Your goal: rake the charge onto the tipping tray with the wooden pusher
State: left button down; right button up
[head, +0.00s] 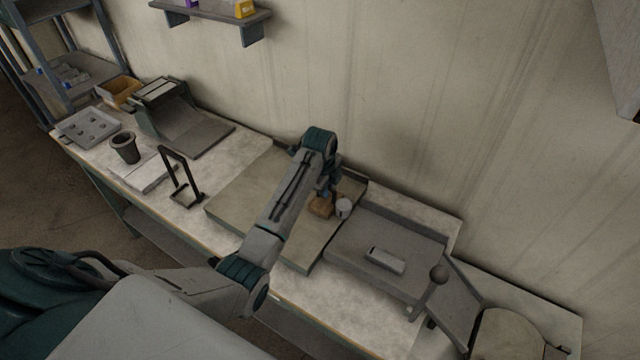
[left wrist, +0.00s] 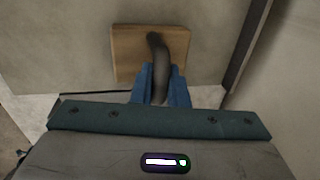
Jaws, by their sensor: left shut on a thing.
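The wooden pusher (head: 319,207) has a flat wooden block and a dark curved handle. My left gripper (head: 328,190) is shut on that handle; the left wrist view shows its blue fingers (left wrist: 161,80) around it, with the block (left wrist: 128,52) beyond. The pusher is at the right part of a beige board. A small light-grey cylinder (head: 343,208), seemingly the charge, is just right of the block; I cannot tell whether they touch. The grey tipping tray (head: 350,243) is right of the board, with a pale oblong block (head: 386,261) on it. My right gripper is out of view.
The beige board (head: 240,205) is clear on its left. A black frame stand (head: 183,190), dark cup (head: 125,147) and grey scoop-shaped device (head: 190,128) stand further left. A ball-topped lever (head: 438,272) and round-topped stand (head: 508,335) are right of the tray. The wall runs behind.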

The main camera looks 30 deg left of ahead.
pick_arm(q)
jog(key=shift+s+d, duration=0.2)
jog(key=shift+d, duration=2.65)
jog(key=shift+s+d, duration=0.25)
jog(key=shift+d, duration=2.65)
jog(key=shift+s+d, duration=0.2)
jog(key=shift+d, duration=2.65)
jog(key=shift+w+a+r, duration=0.1)
jog(key=shift+a, duration=1)
notch_tip(320, 180, up, 7)
jog(key=shift+a, duration=0.4)
